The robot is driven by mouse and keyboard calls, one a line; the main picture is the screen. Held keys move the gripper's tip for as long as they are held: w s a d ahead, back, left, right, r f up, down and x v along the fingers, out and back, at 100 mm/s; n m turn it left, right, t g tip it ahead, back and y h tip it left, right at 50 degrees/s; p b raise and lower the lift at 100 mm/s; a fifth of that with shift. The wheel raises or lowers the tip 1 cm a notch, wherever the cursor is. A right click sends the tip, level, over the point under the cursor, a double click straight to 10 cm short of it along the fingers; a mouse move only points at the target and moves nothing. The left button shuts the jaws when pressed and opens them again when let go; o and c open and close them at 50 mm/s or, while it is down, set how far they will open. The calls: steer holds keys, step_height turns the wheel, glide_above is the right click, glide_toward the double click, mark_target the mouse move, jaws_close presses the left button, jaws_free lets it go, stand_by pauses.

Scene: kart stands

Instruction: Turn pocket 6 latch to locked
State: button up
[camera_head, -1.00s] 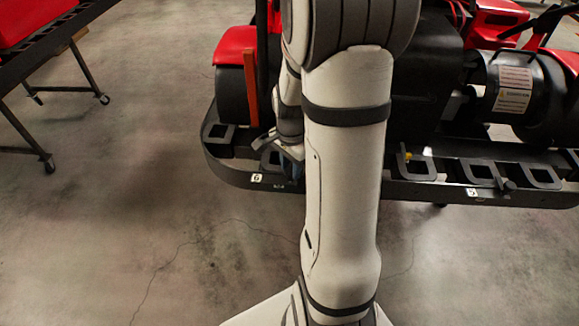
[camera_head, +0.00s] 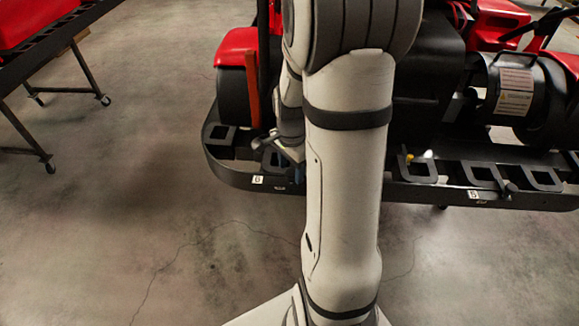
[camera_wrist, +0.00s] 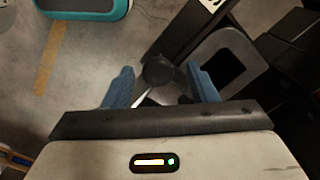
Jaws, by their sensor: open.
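The pocket 6 label (camera_head: 257,180) is on the front rail of the black rack in the head view. My gripper (camera_head: 280,152) is over the rack just behind and right of that label, partly hidden by my arm. In the wrist view, my open gripper (camera_wrist: 161,88) has its two blue fingertips on either side of a dark round knob (camera_wrist: 158,72), which looks like the latch. Gaps seem to show at both sides; contact cannot be told. A thin light bar lies below the knob. Whether the latch is locked cannot be told.
A square pocket frame (camera_wrist: 240,62) is close to the right fingertip. The pocket 5 label (camera_head: 473,194) and its latch are farther right. A red kart with a black drum (camera_head: 515,92) stands behind the rack. Open concrete floor (camera_head: 110,220) lies at left.

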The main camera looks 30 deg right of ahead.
mark_target(291, 171)
steer(key=shift+r, duration=3.9)
